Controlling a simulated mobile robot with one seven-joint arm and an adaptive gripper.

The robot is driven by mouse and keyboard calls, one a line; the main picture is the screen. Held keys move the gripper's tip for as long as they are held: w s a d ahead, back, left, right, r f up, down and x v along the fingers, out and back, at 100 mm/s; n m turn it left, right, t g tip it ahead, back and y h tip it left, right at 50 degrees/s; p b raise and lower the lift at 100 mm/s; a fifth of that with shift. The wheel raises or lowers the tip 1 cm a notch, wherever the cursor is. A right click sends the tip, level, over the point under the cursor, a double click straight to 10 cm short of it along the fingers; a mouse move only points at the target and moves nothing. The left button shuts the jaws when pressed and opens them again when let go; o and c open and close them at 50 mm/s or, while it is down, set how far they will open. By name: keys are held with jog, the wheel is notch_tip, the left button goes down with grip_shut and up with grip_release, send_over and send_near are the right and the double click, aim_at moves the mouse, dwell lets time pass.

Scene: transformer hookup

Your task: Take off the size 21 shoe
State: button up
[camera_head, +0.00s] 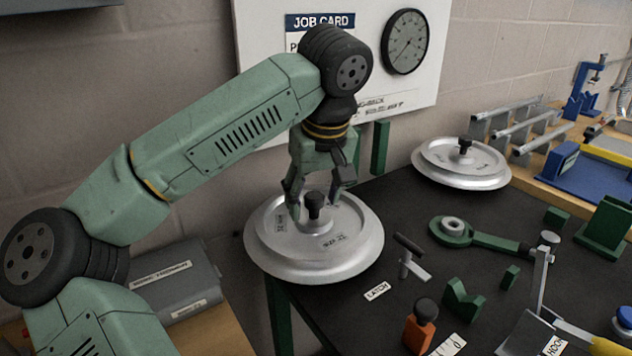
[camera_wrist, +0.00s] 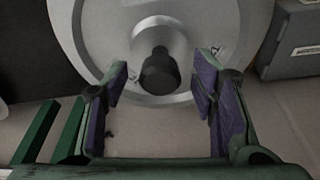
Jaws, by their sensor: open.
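The shoe is a round silver disc (camera_head: 277,256) with a raised hub and a black knob (camera_head: 314,203); its label appears to read "SIZE 21". In the head view it sits at the near left corner of the dark bench. My gripper (camera_head: 318,196) is open above it, pointing down with its fingers around the knob's level. In the wrist view the black knob (camera_wrist: 160,72) stands ahead of and between the spread fingers (camera_wrist: 162,92), with no visible contact. The disc (camera_wrist: 95,25) fills the top of that view.
A second silver disc (camera_head: 460,178) with a black knob lies at the back of the bench (camera_head: 400,215). A grey box (camera_head: 175,280) is at left.

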jog(key=shift+c, duration=0.4)
grip_shut()
dwell(0.4)
dwell(0.8)
